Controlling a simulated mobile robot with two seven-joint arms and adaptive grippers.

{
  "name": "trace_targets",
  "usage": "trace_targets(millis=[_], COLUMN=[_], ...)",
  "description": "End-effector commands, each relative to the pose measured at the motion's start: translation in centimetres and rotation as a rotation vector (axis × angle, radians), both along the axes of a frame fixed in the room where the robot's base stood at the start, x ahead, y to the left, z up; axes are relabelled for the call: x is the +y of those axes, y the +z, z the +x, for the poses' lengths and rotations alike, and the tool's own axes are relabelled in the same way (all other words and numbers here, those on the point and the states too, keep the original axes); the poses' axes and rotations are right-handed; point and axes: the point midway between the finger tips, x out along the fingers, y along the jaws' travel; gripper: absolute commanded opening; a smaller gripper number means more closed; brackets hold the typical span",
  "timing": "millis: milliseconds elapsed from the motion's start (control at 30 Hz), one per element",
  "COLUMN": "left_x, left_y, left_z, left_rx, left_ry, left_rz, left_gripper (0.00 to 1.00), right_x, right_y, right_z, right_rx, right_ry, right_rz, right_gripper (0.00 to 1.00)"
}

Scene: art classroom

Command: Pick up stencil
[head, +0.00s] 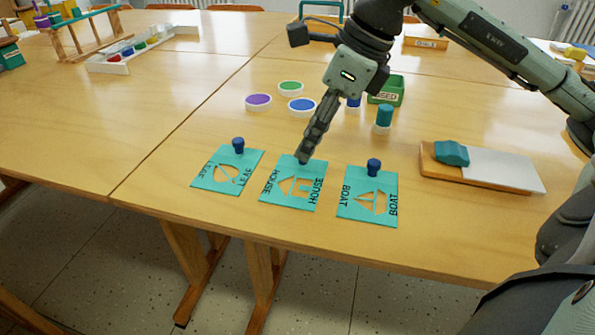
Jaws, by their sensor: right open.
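Three teal stencils lie flat in a row near the table's front edge. The leaf stencil (205,181) is on the left, the house stencil (288,203) in the middle and the boat stencil (364,214) on the right. The leaf and boat stencils each show a dark blue knob at their far edge. My right gripper (304,157) is open and points down at the far edge of the house stencil, where it hides any knob. I cannot tell whether it touches. My left gripper is out of view.
Purple (258,101), green (290,87) and blue (302,104) round pads lie behind the stencils. A teal-topped jar (384,117) and a green box (393,88) stand right of my gripper. A board (487,171) with a teal block (452,153) lies at right.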

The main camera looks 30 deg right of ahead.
Motion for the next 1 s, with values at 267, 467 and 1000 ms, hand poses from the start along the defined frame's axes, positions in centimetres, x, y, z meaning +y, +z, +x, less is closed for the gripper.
trace_targets(millis=[267, 467, 1000], left_x=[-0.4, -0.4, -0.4], left_y=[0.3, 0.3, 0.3], left_z=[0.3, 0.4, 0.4], left_rx=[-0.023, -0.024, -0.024], left_ry=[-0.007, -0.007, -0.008], left_rz=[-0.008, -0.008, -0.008], left_gripper=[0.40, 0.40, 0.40], right_x=[0.6, 0.5, 0.5], right_y=[-2.1, -2.1, -2.1], right_z=[0.7, 0.7, 0.7], right_rx=[0.001, 0.001, 0.000], right_ry=[0.000, 0.000, 0.000], right_rz=[-0.001, -0.001, -0.001], right_gripper=[0.42, 0.37, 0.00])
